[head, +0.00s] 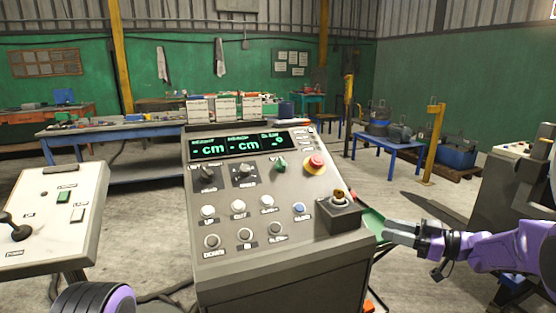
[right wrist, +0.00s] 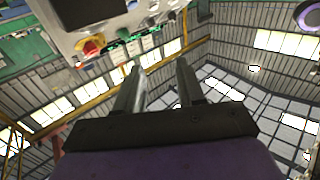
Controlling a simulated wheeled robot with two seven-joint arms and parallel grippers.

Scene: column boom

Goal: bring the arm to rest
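My right gripper (head: 405,236) is at the right of the grey control console (head: 285,270), close beside its lower right edge. In the right wrist view its two fingers (right wrist: 158,72) stand apart with nothing between them. I cannot tell whether it touches the console. The console's tilted face carries a green-lit display (head: 238,144), a red emergency stop button (head: 316,161), several round buttons and a boxed joystick (head: 339,199). The red button also shows upside down in the right wrist view (right wrist: 91,46). My left gripper is out of sight; only a purple and black part of me shows at lower left.
A second panel (head: 50,215) with a black lever stands at the left. A dark machine (head: 480,190) stands at the right. Behind are a blue workbench (head: 110,132), a blue table (head: 388,148) and a yellow post (head: 432,145). Open concrete floor lies between.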

